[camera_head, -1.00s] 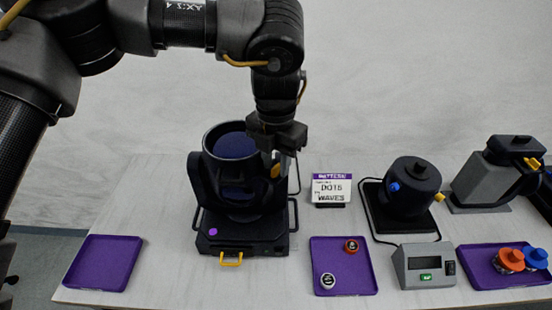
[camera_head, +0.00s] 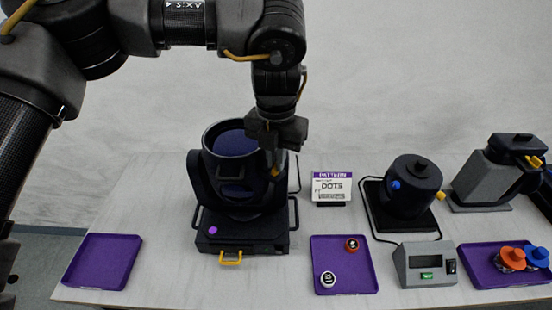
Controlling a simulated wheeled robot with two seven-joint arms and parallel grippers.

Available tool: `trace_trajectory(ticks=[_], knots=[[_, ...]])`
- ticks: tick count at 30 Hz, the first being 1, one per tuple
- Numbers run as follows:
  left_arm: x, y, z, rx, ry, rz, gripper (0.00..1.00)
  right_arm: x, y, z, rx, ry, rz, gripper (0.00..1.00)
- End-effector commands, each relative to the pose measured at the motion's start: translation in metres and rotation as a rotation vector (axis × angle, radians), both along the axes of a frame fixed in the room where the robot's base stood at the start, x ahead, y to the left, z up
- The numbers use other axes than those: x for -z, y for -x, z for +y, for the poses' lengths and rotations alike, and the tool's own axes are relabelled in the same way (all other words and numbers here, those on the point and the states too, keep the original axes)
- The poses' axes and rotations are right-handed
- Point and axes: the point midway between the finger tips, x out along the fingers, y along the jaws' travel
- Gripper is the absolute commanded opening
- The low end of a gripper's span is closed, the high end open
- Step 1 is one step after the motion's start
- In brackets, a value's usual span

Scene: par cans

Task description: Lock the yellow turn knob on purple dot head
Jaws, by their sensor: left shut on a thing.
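The black par head (camera_head: 232,228) with a purple dot on its base stands at the centre left of the table, its round open drum (camera_head: 229,140) facing up. The yellow turn knob (camera_head: 277,170) sits on the right side of its yoke. My left gripper (camera_head: 275,163) points down at the head's right side and is shut on the yellow knob, with its fingers partly covering it. A yellow latch (camera_head: 231,257) shows at the base's front edge. My right gripper is not in view.
A second black head (camera_head: 410,190) with blue and yellow knobs stands right. A sign (camera_head: 331,188) reads DOTS. Purple trays lie at left (camera_head: 102,262), middle (camera_head: 345,253) and right (camera_head: 485,270). A grey box (camera_head: 425,265) stands front right.

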Motion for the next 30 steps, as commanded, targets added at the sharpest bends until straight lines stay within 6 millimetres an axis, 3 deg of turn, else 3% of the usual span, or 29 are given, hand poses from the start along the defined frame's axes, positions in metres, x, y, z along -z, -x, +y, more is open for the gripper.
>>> trace_trajectory(ticks=[30], knots=[[-0.0009,-0.0011,0.0002,-0.959,0.003,-0.003,0.0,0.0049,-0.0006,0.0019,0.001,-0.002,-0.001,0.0]])
